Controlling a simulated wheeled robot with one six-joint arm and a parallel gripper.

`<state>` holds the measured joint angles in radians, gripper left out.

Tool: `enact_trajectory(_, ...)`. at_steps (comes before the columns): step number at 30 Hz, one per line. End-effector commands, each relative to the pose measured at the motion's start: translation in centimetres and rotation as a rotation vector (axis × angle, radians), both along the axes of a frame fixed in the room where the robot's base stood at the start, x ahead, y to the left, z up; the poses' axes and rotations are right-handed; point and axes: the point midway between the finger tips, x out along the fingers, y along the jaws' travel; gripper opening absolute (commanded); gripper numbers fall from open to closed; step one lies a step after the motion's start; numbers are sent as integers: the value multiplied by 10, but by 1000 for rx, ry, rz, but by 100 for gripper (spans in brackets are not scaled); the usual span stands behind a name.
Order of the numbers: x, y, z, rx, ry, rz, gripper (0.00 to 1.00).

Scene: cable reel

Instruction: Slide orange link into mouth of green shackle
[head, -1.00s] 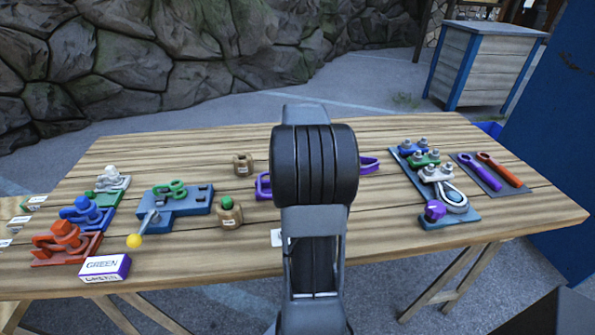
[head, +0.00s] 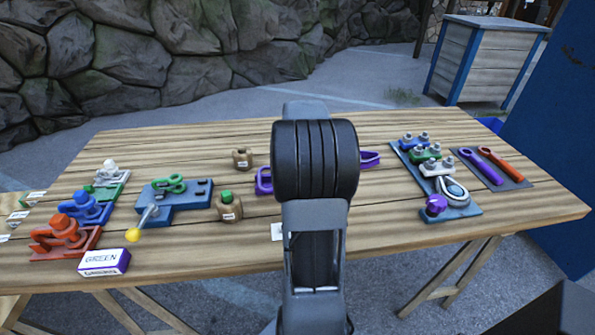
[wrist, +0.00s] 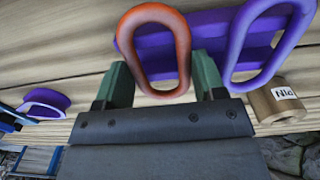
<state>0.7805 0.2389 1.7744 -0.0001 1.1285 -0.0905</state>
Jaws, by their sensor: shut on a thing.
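The orange link (wrist: 183,48) is an oblong ring in the wrist view. It stands up between the two green fingers of my gripper (wrist: 162,72), which is shut on its lower part. In the head view my own arm hides the gripper and this link. A green plate (head: 122,184) with a pale shackle-like piece stands at the back of the left row in the head view. Which piece is the green shackle, and its mouth, I cannot make out clearly. A green looped piece (head: 172,184) sits on a blue fixture to its right.
A purple holder (wrist: 215,57) with a purple loop (wrist: 236,50) lies close behind the orange link.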

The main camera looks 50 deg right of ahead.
Motion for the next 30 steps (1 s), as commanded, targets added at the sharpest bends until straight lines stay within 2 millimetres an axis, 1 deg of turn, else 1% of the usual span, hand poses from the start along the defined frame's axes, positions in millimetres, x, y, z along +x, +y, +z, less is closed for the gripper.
enact_trajectory(1, 0, 0, 0, 0, 0, 0, 39)
enact_trajectory(5, 0, 0, 0, 0, 0, 0, 26)
enact_trajectory(6, 0, 0, 1, -1, -1, 0, 26)
enact_trajectory(10, 0, 0, 3, -1, -2, 0, 26)
enact_trajectory(14, 0, 0, 11, -1, -2, 0, 26)
enact_trajectory(30, 0, 0, 66, -1, -2, 0, 25)
